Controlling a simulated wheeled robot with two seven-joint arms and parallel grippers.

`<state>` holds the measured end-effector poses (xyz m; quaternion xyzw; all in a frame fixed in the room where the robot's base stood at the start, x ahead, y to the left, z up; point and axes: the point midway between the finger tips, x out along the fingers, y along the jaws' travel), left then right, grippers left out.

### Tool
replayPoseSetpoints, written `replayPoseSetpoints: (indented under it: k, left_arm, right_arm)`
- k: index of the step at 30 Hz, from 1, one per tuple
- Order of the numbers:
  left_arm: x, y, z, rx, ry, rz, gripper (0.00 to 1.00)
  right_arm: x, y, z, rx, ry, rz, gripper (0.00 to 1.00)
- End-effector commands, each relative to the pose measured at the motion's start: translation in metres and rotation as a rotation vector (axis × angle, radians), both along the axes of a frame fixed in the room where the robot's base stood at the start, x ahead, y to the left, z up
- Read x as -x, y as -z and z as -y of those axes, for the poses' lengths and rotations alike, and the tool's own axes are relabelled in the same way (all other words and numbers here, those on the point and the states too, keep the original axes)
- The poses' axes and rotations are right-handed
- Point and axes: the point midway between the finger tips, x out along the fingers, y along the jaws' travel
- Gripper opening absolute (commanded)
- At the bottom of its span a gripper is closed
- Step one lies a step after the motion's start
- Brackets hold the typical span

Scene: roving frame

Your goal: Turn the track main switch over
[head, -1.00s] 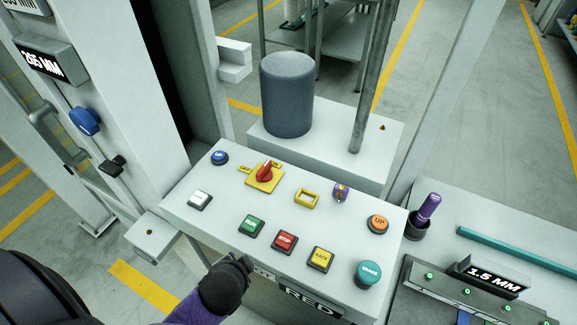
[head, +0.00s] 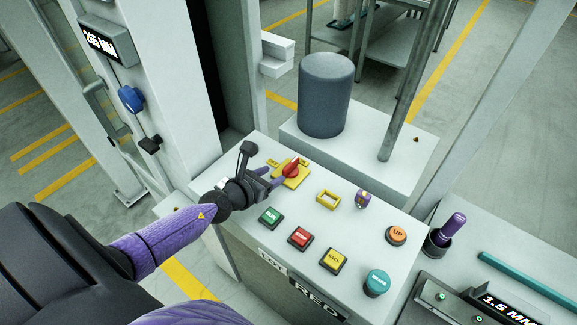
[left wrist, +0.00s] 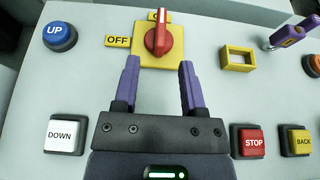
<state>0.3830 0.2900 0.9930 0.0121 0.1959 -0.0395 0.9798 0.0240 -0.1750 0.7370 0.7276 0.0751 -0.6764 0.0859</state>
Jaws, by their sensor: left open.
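The track main switch is a red rotary knob (head: 291,167) on a yellow plate (head: 287,180), on the pale control panel (head: 325,226). In the left wrist view the red knob (left wrist: 159,41) stands nearly upright in the picture, with its lower end just beyond my fingertips. An "OFF" label (left wrist: 118,41) is left of the plate. My left gripper (head: 274,176) is open, its purple fingers spread and empty, just short of the knob. It also shows in the left wrist view (left wrist: 159,65). My right gripper is not in view.
A yellow frame (head: 328,199) and purple key-like piece (head: 362,199) sit right of the switch. A grey cylinder (head: 325,95) stands behind.

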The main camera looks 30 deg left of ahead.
Motion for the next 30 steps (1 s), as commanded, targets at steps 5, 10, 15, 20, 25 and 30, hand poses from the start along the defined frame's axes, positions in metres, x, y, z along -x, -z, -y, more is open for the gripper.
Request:
replayPoseSetpoints:
  k: [5, 10, 15, 20, 25, 30]
  left_arm:
    - [-0.040, 0.022, 0.003, 0.006, -0.005, 0.004, 0.54]
    - [-0.063, 0.030, 0.006, 0.007, -0.004, 0.002, 0.54]
    - [-0.070, 0.030, 0.006, 0.008, -0.003, 0.001, 0.54]
    - [-0.070, 0.029, 0.006, 0.009, -0.003, 0.002, 0.54]
    - [-0.070, 0.029, 0.006, 0.009, -0.003, 0.002, 0.24]
    - [-0.070, 0.029, 0.006, 0.009, -0.003, 0.002, 0.00]
  right_arm:
    - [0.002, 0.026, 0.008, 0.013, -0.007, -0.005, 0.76]
    - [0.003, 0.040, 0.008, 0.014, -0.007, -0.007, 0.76]
    - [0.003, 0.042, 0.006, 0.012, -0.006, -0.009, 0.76]
    - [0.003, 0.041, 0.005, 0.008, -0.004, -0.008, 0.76]
    - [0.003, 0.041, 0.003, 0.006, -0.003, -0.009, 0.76]
    - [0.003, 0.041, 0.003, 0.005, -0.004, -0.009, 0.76]
